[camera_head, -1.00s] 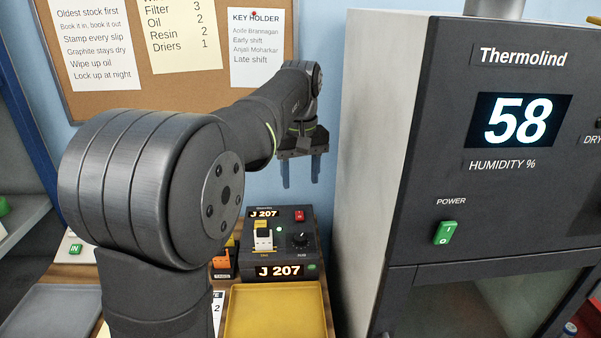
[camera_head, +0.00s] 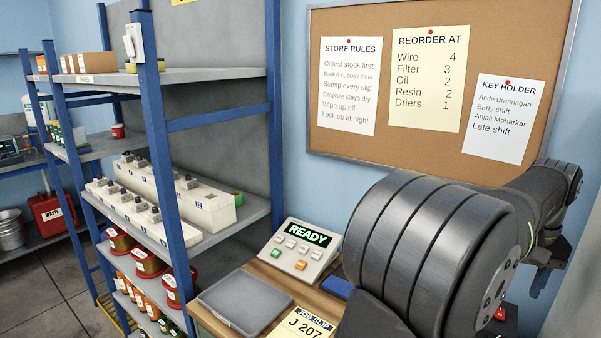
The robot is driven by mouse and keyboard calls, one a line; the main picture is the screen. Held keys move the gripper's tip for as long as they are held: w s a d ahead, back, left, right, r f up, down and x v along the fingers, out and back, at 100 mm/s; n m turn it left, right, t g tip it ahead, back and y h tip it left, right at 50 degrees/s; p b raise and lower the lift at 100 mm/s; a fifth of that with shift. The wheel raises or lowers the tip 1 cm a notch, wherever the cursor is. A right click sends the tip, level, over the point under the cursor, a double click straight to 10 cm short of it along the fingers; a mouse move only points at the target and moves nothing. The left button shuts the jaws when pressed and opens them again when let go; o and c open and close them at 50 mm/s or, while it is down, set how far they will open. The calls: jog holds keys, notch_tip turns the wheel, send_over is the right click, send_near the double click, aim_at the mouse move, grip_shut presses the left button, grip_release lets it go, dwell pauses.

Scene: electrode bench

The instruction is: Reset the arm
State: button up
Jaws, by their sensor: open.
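My arm fills the lower right of the head view, its large dark elbow in front. My gripper (camera_head: 543,279) is at the right edge, below the wrist, and only partly shows beyond the arm. It is open, fingers pointing down, and I see nothing between them. It hangs in front of the blue wall, above the right part of the bench.
A console (camera_head: 300,252) reading READY stands on the bench. A grey tray (camera_head: 245,302) and a job slip (camera_head: 303,325) reading J 207 lie before it. A blue-post shelf (camera_head: 165,140) with stock stands left. A cork board (camera_head: 385,135) hangs behind.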

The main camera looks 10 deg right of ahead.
notch_tip(320, 180, down, 14)
jog(key=shift+f, duration=0.15)
dwell(0.5)
notch_tip(320, 180, up, 17)
notch_tip(320, 180, down, 17)
jog(key=shift+f, duration=0.1)
jog(key=m, duration=0.5)
jog(key=shift+m, duration=0.4)
jog(key=m, duration=0.6)
jog(key=shift+r, duration=1.2)
jog(key=shift+o, duration=0.2)
